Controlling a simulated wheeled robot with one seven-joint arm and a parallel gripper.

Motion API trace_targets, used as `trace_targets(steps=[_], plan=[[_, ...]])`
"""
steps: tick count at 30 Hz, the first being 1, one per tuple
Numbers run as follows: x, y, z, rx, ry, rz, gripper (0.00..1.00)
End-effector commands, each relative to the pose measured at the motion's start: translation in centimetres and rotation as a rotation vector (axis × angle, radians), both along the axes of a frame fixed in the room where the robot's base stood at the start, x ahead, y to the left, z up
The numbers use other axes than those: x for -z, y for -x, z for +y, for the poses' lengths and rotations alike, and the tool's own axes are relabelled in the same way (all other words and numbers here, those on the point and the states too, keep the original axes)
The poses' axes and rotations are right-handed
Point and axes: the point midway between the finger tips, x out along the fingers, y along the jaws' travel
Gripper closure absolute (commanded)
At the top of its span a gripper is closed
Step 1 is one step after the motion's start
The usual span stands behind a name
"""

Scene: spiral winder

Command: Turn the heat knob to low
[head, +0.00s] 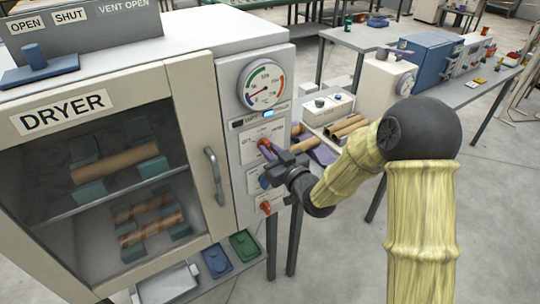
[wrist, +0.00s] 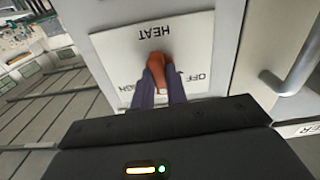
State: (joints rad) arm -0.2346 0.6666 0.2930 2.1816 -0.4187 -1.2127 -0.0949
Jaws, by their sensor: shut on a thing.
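The heat knob (wrist: 158,62) is orange-red and sits on a white plate (wrist: 205,45) marked HEAT, upside down in the wrist view. OFF and the end of HIGH also show on the plate; the LOW mark cannot be read there. My gripper (wrist: 160,75) has its two dark fingers closed on the sides of the knob. In the head view the knob (head: 264,142) is on the dryer's front panel, below the dial gauge, with my gripper (head: 269,150) reaching it from the right. My fingers partly hide the knob and its pointing direction is hard to tell.
The dryer door (head: 185,130) with its handle (head: 214,176) is shut, left of the panel. A blue control (head: 265,181) and another red one (head: 265,207) sit just below. A table (head: 350,40) with rolls and boxes stands behind my arm.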

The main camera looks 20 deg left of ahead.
Motion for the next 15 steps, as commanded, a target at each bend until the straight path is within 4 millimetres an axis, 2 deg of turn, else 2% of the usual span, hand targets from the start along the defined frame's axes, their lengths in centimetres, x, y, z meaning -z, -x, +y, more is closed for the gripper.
trace_targets(steps=[15], plan=[[0.12, -0.02, -0.08, 0.001, -0.034, 0.046, 1.00]])
